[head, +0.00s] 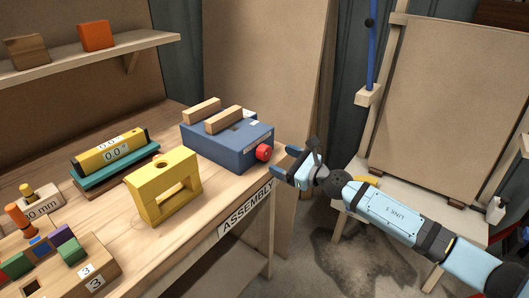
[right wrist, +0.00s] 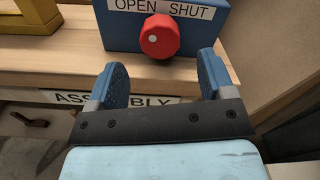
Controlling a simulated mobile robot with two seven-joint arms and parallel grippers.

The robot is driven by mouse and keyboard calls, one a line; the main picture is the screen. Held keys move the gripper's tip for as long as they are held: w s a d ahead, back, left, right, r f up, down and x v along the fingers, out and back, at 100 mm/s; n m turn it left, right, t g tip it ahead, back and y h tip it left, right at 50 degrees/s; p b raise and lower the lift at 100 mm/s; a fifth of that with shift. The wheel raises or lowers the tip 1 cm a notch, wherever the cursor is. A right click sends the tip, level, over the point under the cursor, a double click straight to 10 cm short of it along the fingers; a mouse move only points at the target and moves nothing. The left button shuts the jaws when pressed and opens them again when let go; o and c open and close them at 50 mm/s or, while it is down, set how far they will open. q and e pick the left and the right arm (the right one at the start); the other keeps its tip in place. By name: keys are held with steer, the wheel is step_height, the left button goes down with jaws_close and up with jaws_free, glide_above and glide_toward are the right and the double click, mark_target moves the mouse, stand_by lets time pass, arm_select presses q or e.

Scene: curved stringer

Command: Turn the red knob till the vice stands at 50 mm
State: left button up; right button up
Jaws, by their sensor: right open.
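The red knob (head: 264,152) sits on the front face of the blue vice (head: 215,146), which stands on the wooden bench with two wooden jaw blocks (head: 224,119) on top, a gap between them. In the right wrist view the knob (right wrist: 160,36) bears a white dot at its left side, below a label (right wrist: 163,7) reading "OPEN" and "SHUT". My right gripper (head: 282,162) is open and empty just in front of the knob. In the right wrist view its fingers (right wrist: 163,80) are spread, with the knob beyond and between them, apart from both. My left gripper is not in view.
A yellow block frame (head: 164,205) stands left of the vice. A yellow level (head: 112,149) reading 0.0° lies behind it. A block tray (head: 100,262) is at the lower left. The bench's front edge bears an "ASSEMBLY" label (head: 245,207). The floor before it is open.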

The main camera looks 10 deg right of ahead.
mark_target(268, 153)
steer(key=x, duration=0.6)
steer(key=shift+w+a+f+b, duration=0.1)
steer(key=shift+w+a+b, duration=0.15)
steer(key=shift+b, duration=0.05)
steer(key=c, duration=0.9)
